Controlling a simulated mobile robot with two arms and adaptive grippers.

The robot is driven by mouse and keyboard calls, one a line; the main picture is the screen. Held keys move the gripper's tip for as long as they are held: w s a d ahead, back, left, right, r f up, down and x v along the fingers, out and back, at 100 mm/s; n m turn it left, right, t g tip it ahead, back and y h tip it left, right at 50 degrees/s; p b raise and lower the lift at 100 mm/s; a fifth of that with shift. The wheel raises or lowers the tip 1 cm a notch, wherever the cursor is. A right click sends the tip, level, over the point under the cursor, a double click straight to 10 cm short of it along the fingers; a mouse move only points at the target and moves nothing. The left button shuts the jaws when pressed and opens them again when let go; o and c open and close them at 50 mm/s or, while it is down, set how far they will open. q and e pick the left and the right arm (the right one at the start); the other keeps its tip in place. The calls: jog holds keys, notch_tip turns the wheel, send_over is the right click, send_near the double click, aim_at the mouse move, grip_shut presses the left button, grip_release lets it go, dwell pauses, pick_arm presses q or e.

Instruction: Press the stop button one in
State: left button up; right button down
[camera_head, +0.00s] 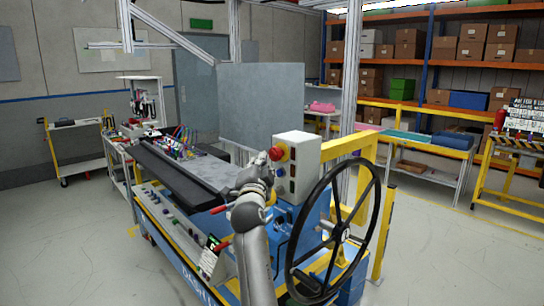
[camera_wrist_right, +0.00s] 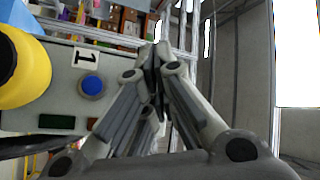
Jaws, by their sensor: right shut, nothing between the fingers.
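The stop button (camera_head: 276,153) is a red knob on a yellow collar, on the upper front of a pale control box (camera_head: 305,150). In the right wrist view a large round yellow part, apparently its collar (camera_wrist_right: 22,68), shows at the left edge beside a "1" label (camera_wrist_right: 87,57); the red knob is not visible there. My right gripper (camera_head: 261,160) is shut and empty, its tips close to the knob, at its left and slightly below. The shut fingers (camera_wrist_right: 156,50) also show in the wrist view. I cannot tell whether they touch the knob. My left gripper is out of view.
A blue button (camera_wrist_right: 91,86) sits beside the label on the box face. A black steering wheel (camera_head: 333,232) stands right of my right arm. A long dark dashboard panel (camera_head: 180,175) lies to the left. Yellow framing (camera_head: 350,146) is behind the box.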

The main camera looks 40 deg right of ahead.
jog(key=shift+d, duration=0.1)
dwell(0.7)
jog(key=shift+d, duration=0.3)
jog(key=shift+d+b, duration=0.35)
jog(key=shift+d, duration=0.1)
dwell(0.6)
jog(key=shift+a, duration=0.15)
jog(key=shift+a+b, duration=0.4)
jog(key=shift+b, duration=0.1)
jog(key=shift+a, duration=0.25)
